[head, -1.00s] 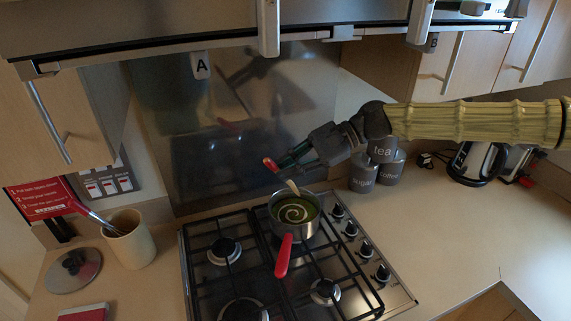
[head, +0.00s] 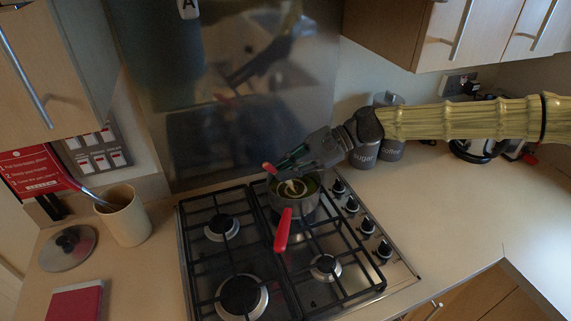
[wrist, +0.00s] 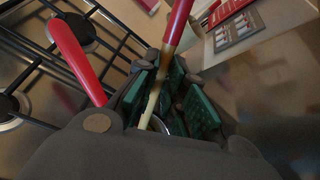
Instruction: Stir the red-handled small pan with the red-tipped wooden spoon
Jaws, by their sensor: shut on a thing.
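The red-handled small pan (head: 297,206) stands on the back right burner of the hob, its red handle (head: 283,230) pointing to the front. It holds green contents with a pale swirl. My gripper (head: 292,162) is just above the pan's back rim, shut on the wooden spoon, whose red tip (head: 269,168) sticks out to the left. In the wrist view the spoon's red end (wrist: 177,25) rises from between the green finger pads and its pale shaft (wrist: 152,100) runs down between them. The spoon's lower end is at the pan's contents; how deep I cannot tell.
The hob (head: 262,290) has black grates, other empty burners and knobs (head: 368,227) along its right side. A beige utensil pot (head: 124,216), a lid (head: 68,249) and a red book (head: 76,302) lie left. Grey canisters (head: 364,153) stand behind.

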